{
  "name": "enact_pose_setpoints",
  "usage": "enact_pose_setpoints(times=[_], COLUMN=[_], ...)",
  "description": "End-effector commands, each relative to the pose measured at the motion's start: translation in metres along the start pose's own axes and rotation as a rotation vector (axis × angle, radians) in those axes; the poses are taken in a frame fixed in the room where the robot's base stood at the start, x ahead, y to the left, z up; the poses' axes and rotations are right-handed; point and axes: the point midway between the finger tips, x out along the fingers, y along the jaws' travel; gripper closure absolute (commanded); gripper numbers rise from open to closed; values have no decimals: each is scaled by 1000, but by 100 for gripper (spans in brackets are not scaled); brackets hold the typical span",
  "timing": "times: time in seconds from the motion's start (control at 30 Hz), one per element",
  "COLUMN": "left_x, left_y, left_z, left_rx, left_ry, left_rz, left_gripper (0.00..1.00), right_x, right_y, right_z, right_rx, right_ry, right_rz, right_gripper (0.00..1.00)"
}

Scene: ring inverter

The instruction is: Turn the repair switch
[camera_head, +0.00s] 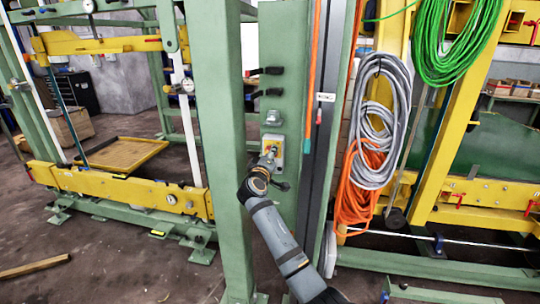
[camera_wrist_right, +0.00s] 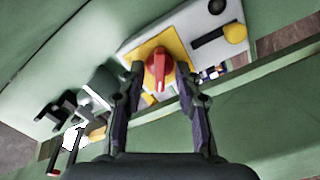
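The repair switch has a red knob (camera_wrist_right: 158,66) on a yellow square plate (camera_wrist_right: 178,45), set on a light grey panel (camera_wrist_right: 205,62). In the head view the switch panel (camera_head: 273,140) is on the green post, and my arm partly covers it. My right gripper (camera_wrist_right: 160,76) is at the switch with its fingers apart, one on each side of the red knob. Gaps show between the fingers and the knob, so it does not look clamped. In the head view the right gripper (camera_head: 270,157) is small against the panel. My left gripper is not in view.
A thick green column (camera_head: 222,130) stands close on the left. Orange and grey cable coils (camera_head: 374,125) hang to the right.

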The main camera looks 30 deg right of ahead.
Motion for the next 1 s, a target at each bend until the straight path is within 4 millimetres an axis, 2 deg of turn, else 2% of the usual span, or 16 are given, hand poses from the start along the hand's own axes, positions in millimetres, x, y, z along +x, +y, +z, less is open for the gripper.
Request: enact_pose_setpoints(times=[0.07,0.3,0.67,1.0], left_x=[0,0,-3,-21], left_y=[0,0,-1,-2], left_z=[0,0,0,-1], left_rx=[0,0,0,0], left_ry=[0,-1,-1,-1], left_rz=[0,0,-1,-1], left_gripper=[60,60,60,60], right_x=[0,0,-1,-1], right_y=[0,0,0,2], right_z=[0,0,0,-1], right_rx=[0,0,-23,-219], right_ry=[0,0,0,-1], right_rz=[0,0,-1,-3], right_gripper=[69,100,100,100])
